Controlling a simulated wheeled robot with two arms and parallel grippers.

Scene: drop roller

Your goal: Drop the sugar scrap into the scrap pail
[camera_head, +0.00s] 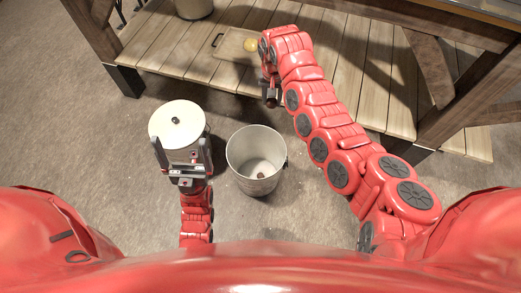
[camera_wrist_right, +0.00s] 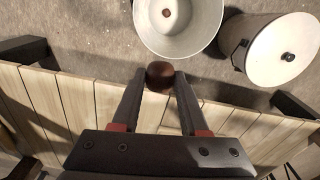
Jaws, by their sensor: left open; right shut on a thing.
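A small round brown lump, seemingly the sugar scrap (camera_wrist_right: 160,76), is between the fingertips of my right gripper (camera_wrist_right: 159,84). That gripper (camera_head: 271,98) is at the shelf's front edge, beyond the pail in the head view. The open grey scrap pail (camera_head: 238,150) stands on the floor, with a small brown bit (camera_head: 261,175) at its bottom. The pail also shows in the right wrist view (camera_wrist_right: 200,38), just past the held lump; the lump appears outside its rim. My left gripper (camera_head: 180,160) is open and empty, in front of a white-lidded container (camera_head: 176,122).
A low slatted wooden shelf (camera_head: 165,50) with thick posts stands beyond the pail. On it are a board (camera_head: 225,46) with a yellowish round thing (camera_head: 250,45) and a metal pot (camera_head: 193,8). The lidded container stands left of the pail. Floor in front of the pail is clear.

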